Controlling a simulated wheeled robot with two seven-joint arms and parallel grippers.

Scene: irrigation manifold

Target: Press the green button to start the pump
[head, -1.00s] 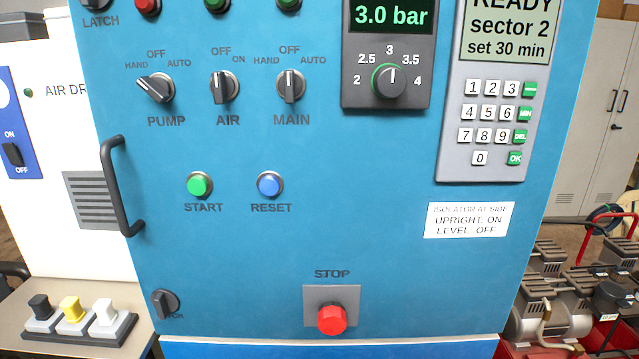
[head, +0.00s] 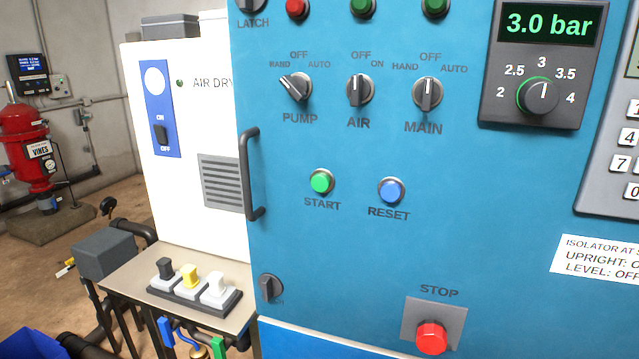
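The green START button (head: 321,181) sits on the blue cabinet front (head: 400,265), left of the blue RESET button (head: 391,190). The PUMP knob (head: 296,87) above it is turned toward the upper left, toward HAND. The AIR knob (head: 360,89) and MAIN knob (head: 428,93) point roughly straight up. Nothing covers the START button. Neither of my grippers shows in the head view.
A black door handle (head: 249,175) stands out left of START. A red STOP button (head: 431,337) is low on the cabinet. A side table (head: 135,276) with several coloured switches stands at the lower left, beside a white air dryer (head: 205,135).

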